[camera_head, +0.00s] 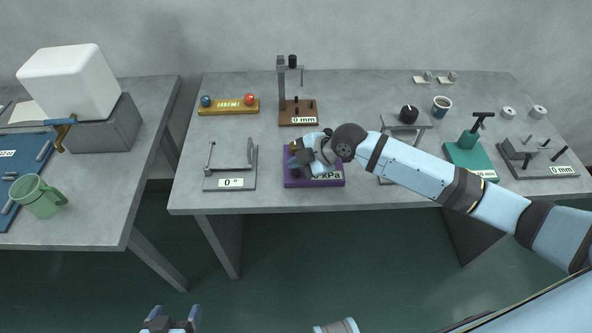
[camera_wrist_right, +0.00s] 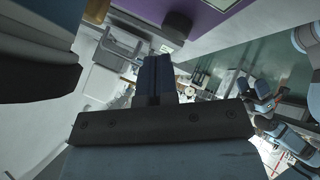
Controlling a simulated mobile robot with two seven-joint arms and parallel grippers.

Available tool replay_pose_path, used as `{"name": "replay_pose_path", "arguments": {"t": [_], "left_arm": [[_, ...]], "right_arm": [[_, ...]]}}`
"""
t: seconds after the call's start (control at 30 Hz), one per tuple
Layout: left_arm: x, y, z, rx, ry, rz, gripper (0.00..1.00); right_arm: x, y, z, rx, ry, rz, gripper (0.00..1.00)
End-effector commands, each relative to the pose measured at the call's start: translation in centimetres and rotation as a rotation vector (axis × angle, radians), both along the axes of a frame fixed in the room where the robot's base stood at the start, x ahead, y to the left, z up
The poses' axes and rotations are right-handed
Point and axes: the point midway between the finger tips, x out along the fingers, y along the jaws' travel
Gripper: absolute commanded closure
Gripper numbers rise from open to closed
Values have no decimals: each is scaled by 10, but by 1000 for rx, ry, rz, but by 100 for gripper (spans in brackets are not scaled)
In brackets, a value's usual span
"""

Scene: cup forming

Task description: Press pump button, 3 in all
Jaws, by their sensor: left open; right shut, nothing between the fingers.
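The pump station is a purple base (camera_head: 297,182) with a partly covered kPa label, near the front edge of the middle table. My right gripper (camera_head: 296,162) is shut and empty, low over the left part of this base. The gripper and wrist hide most of the pump, so I cannot make out the button or tell whether it is touched. In the right wrist view the shut fingers (camera_wrist_right: 157,75) show, with the purple base (camera_wrist_right: 205,8) at the top edge. My left gripper (camera_head: 171,322) is open at the bottom of the head view, away from the table.
A grey fixture labelled 0° (camera_head: 231,183) stands just left of the pump. A brown stand (camera_head: 298,112) and a yellow block with blue and red knobs (camera_head: 229,106) are behind. A green press (camera_head: 470,158) stands right. A green mug (camera_head: 38,197) is on the left table.

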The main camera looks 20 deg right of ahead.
Motion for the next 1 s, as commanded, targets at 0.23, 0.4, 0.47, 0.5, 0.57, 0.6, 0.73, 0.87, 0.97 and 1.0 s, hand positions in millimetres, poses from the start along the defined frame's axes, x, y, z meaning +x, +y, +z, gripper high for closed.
{"name": "replay_pose_path", "arguments": {"t": [0.23,0.4,0.47,0.5,0.57,0.6,0.73,0.87,0.97,1.0], "left_arm": [[0,0,-2,0,0,0,19],[0,0,-3,0,0,0,19],[0,0,-2,0,-1,0,19],[0,0,-2,-1,-2,0,19],[1,0,-1,-1,-3,0,19],[1,0,-1,-1,-4,0,19],[1,0,0,-2,-6,0,19],[1,0,-1,-2,-6,0,19],[1,0,-2,-2,-6,0,19],[1,0,-2,-1,-5,0,19]], "right_arm": [[0,0,-5,0,0,0,100],[0,0,-9,0,0,0,100],[0,0,-9,0,0,0,100],[0,0,-9,0,0,0,100],[0,0,-9,0,0,0,100],[0,0,-8,0,0,0,100],[0,0,-9,0,0,0,100],[0,0,-10,0,0,0,100],[0,0,-12,0,0,0,100],[0,0,-12,0,0,0,100]]}}
